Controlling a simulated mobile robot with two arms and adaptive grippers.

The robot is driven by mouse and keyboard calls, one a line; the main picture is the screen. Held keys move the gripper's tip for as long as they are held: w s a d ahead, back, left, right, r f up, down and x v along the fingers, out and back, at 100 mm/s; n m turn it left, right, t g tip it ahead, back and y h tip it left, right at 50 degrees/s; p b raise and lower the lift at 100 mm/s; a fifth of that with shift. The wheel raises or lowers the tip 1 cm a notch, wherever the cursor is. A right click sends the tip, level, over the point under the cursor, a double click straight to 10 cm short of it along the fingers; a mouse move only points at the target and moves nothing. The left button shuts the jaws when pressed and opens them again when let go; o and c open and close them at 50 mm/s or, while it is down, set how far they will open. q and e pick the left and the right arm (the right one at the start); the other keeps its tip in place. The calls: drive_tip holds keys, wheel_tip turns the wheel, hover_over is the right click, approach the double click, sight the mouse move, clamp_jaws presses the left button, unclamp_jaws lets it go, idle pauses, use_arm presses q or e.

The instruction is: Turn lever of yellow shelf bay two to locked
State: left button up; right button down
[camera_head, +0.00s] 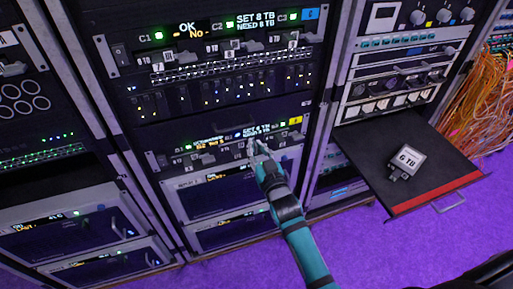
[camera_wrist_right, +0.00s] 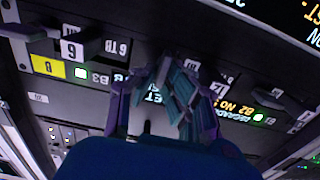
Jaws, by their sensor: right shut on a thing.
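The yellow-tagged shelf is the lower black rack unit, with its yellow tag (camera_head: 295,121) at its right end. The tag also shows in the right wrist view (camera_wrist_right: 48,67), beside the lit B3 mark. My right gripper (camera_head: 256,149) reaches the front of this shelf at its middle bay. In the wrist view its purple and teal fingers (camera_wrist_right: 160,95) are closed at the panel, between the B3 light and the "B2" text. They appear to be shut on the bay two lever, which they mostly hide; its angle cannot be told. My left gripper is not in view.
An upper shelf (camera_head: 215,50) with a blue tag carries similar bays and levers. A black pull-out tray (camera_head: 440,175) with a red edge juts out at the right, with a 6 TB drive (camera_head: 407,160) on it. Orange cables (camera_head: 480,110) hang at the far right. Purple floor is clear in front.

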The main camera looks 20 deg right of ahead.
drive_tip(key=n, duration=0.1)
drive_tip(key=n+p, duration=0.1)
drive_tip(key=n, duration=0.1)
drive_tip(key=shift+a+n, duration=0.2)
drive_tip(key=shift+n, duration=0.1)
drive_tip(key=n, duration=0.9)
drive_tip(key=f+n+b, duration=0.1)
drive_tip(key=n, duration=0.4)
drive_tip(key=shift+a+f, duration=0.1)
drive_tip(key=shift+a, duration=0.25)
drive_tip(key=shift+n, duration=0.3)
